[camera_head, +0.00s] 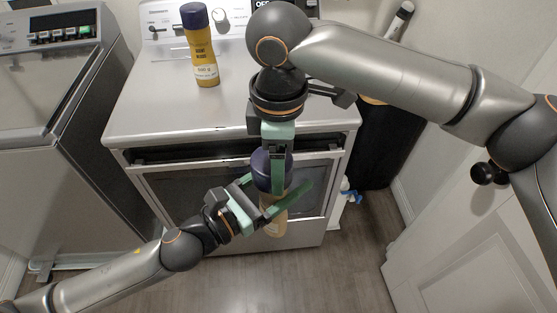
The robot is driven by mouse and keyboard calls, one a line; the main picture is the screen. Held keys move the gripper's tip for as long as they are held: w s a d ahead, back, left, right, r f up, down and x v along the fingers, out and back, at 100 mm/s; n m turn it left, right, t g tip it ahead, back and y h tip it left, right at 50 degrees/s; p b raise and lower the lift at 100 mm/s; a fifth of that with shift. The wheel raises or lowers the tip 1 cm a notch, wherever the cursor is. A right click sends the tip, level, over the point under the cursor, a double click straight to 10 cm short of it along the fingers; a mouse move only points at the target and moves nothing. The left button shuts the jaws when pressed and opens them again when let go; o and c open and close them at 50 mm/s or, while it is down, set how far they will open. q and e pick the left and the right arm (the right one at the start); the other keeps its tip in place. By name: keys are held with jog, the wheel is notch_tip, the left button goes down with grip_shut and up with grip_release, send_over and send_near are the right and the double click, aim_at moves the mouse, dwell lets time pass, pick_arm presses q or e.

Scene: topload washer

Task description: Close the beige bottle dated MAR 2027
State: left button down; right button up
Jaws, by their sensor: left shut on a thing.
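A beige bottle (274,226) is held in the air in front of the white dryer, below its top edge. Its label and date cannot be read. A dark purple cap (262,170) is at the bottle's upper end; whether it is fully seated cannot be told. My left gripper (270,196) comes from the lower left and is shut on the bottle's body, with green fingers on either side. My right gripper (275,178) points down from above, its fingers at the cap and partly hiding it. Whether those fingers grip the cap is unclear.
A mustard-yellow bottle (201,50) with a dark purple cap stands on the white dryer (150,105). A washer (50,130) stands at the left. A black bin (385,140) and white door (470,225) are at the right. The floor in front is clear.

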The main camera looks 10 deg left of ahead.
jog(key=shift+r, duration=0.6)
jog(key=shift+f, duration=0.6)
dwell(1.0)
jog(key=o, duration=1.3)
jog(key=shift+c, duration=0.2)
jog(key=shift+r, duration=0.1)
notch_tip(320, 180, up, 12)
jog(key=shift+f, duration=0.2)
